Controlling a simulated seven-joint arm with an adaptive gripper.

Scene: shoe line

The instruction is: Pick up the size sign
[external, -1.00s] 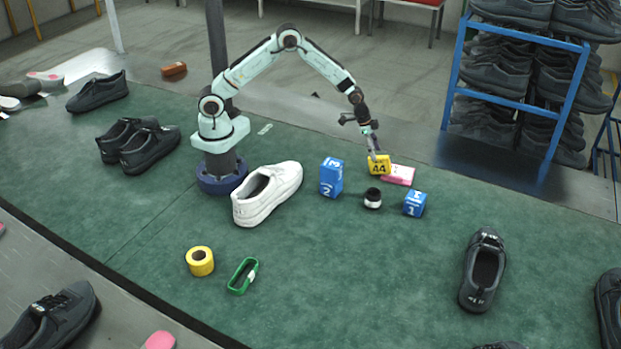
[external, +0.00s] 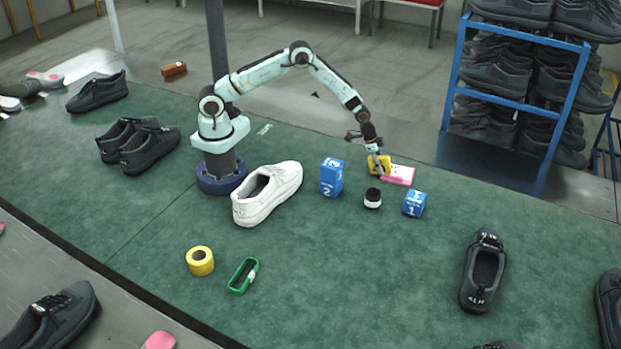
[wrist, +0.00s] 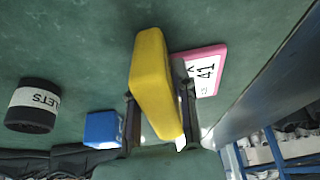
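The yellow block-shaped sign (external: 386,161), which showed the number 44 a second ago, stands on the green mat, partly hidden by my gripper (external: 377,165). In the wrist view the yellow sign (wrist: 155,80) is between the two fingers of my gripper (wrist: 158,108). The fingers are spread, one on each side of it. A narrow gap shows by the left finger; the right finger is close to or touching the sign.
A black jar with a white label (external: 373,199) and a blue block marked 1 (external: 414,204) stand in front. A taller blue block marked 2 (external: 331,178) and a white shoe (external: 267,194) are to the left. A blue rack (external: 520,105) of shoes stands behind right.

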